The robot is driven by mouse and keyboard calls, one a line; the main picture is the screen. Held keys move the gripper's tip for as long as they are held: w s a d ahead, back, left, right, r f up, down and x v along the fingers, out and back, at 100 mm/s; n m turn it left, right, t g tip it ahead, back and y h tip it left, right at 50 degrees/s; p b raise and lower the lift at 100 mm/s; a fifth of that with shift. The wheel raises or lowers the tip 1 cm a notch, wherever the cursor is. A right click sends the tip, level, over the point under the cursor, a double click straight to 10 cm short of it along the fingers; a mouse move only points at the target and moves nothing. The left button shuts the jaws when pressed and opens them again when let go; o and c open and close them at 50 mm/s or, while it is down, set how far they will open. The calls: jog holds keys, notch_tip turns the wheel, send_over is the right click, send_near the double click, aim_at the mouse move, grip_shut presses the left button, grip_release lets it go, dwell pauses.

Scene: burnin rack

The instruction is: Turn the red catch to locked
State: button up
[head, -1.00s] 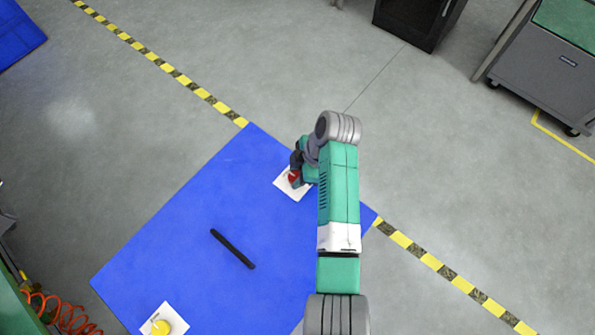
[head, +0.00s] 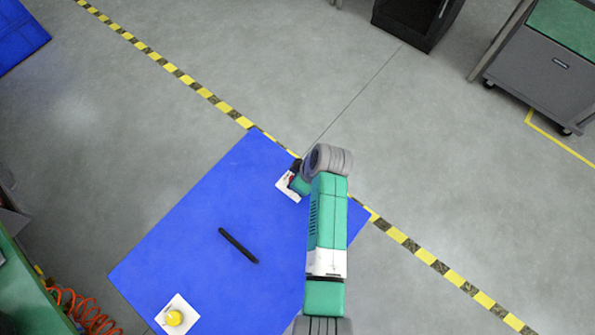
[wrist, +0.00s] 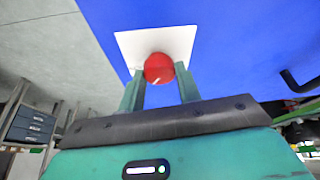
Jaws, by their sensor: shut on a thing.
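The red catch (wrist: 158,68) is a round red knob on a white square plate (wrist: 180,42) in the wrist view. A pale pointer mark shows on its near side; I cannot read any lock marking. My gripper (wrist: 159,84) has one finger on each side of the knob and is shut on it. In the head view my gripper (head: 295,179) is at the plate (head: 284,188) near the blue mat's far corner. Only a bit of the red catch (head: 291,178) shows there; my arm hides the rest.
The blue mat (head: 190,240) also bears a black bar (head: 238,245) and a yellow knob (head: 174,318) on another white plate. A yellow-black floor stripe (head: 165,65) runs along the mat's far side. Dark cabinets stand farther back.

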jog(key=m+t+p, duration=0.1)
jog(key=m+p, duration=0.1)
jog(key=m+h+p, duration=0.1)
jog(key=m+p, duration=0.1)
jog(key=m, duration=0.1)
jog(key=shift+s+a+r+t, duration=0.15)
jog(key=shift+r+t, duration=0.05)
jog(key=shift+t, duration=0.2)
jog(key=m+h+p, duration=0.1)
jog(key=m, duration=0.1)
jog(key=m+h+p, duration=0.1)
jog(key=m, duration=0.2)
jog(key=shift+a+f+m+t, duration=0.1)
jog(key=shift+f+m+t, duration=0.05)
jog(key=shift+m+t, duration=0.15)
jog(key=shift+f, duration=0.1)
jog(key=o, duration=1)
jog(key=p+v, duration=0.2)
jog(key=v, duration=0.6)
jog(key=shift+a, duration=0.15)
